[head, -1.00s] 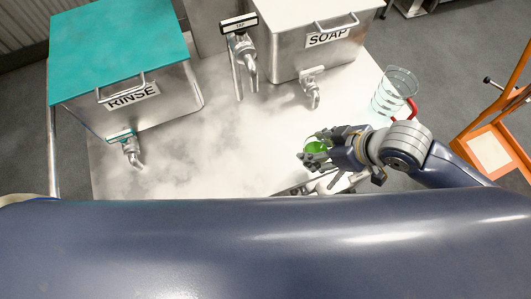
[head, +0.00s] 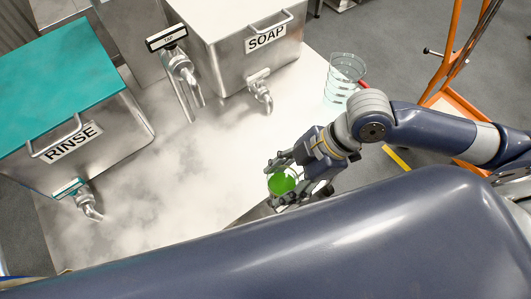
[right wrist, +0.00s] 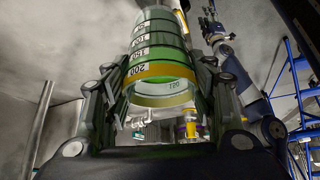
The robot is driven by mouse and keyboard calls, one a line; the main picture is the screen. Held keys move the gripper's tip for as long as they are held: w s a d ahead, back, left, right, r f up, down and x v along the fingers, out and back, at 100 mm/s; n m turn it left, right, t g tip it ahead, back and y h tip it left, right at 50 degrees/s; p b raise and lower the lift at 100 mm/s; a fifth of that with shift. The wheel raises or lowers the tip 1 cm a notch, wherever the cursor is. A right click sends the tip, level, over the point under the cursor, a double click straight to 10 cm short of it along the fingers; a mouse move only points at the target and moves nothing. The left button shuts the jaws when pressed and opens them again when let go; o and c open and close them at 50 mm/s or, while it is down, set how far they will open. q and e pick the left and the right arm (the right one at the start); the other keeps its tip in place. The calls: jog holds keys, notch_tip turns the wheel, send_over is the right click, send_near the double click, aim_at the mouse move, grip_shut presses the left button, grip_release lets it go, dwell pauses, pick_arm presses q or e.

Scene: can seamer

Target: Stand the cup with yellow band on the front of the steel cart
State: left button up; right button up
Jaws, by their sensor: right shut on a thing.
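The cup with yellow band (right wrist: 163,72) is a see-through green cup with measuring marks. It shows large in the right wrist view, with its yellow band around it, between my right gripper's fingers. In the head view its green part (head: 282,181) shows in my right gripper (head: 293,184), above the near right part of the steel counter. My right gripper is shut on the cup. A dark arm with small fingers (right wrist: 211,22) at the upper right of the right wrist view looks like my left arm; its fingers are too small to read. I cannot make out the steel cart.
On the steel counter (head: 150,170) stand a teal-lidded RINSE tank (head: 125,105) and a SOAP tank (head: 235,65), each with a tap. A clear jug (head: 343,78) with a red handle stands at the right edge. An orange frame (head: 445,75) stands on the floor beyond.

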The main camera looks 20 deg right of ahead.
jog(key=shift+w+p, duration=0.7)
jog(key=shift+w, duration=0.5)
jog(key=w+f, duration=0.1)
jog(key=w, duration=0.1)
jog(key=w+f+p, duration=0.1)
jog(key=w, duration=0.2)
jog(key=w+f+p, duration=0.1)
jog(key=w+f, duration=0.1)
jog(key=w, duration=0.1)
jog(key=shift+w+d, duration=0.15)
jog(key=shift+d, duration=0.05)
pick_arm(q)
notch_tip(320, 180, up, 3)
jog(key=shift+f, duration=0.2)
pick_arm(e)
jog(key=shift+f, duration=0.25)
jog(key=o, duration=1.3)
jog(key=shift+f, duration=0.1)
